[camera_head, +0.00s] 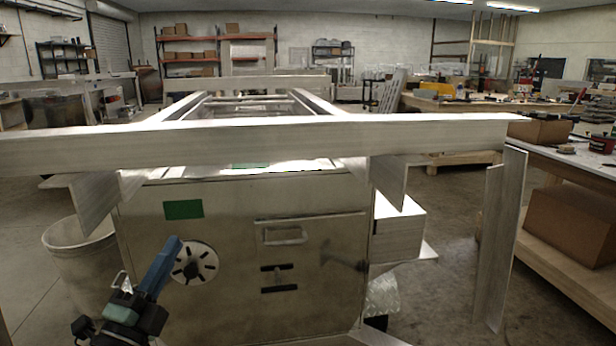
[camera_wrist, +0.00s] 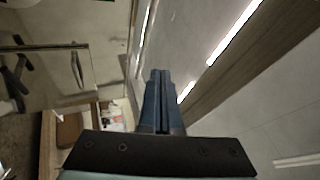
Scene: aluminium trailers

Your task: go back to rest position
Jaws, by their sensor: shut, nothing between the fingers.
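My gripper (camera_head: 174,244) is at the lower left of the head view, its blue fingers pointing up and slightly right. It is in front of the metal box front (camera_head: 330,215) of the trailer, just left of a round slotted disc (camera_head: 194,263). In the wrist view my gripper (camera_wrist: 160,76) shows its two blue fingers side by side, shut and empty. The aluminium trailer beam (camera_head: 260,145) runs across the head view above my gripper. I cannot tell how far the fingertips are from the box front.
A grey bin (camera_head: 82,262) stands left of the box. An upright metal post (camera_head: 500,235) hangs down at the beam's right end. Workbenches with cardboard boxes (camera_head: 572,218) line the right side. Open floor (camera_head: 440,290) lies right of the trailer.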

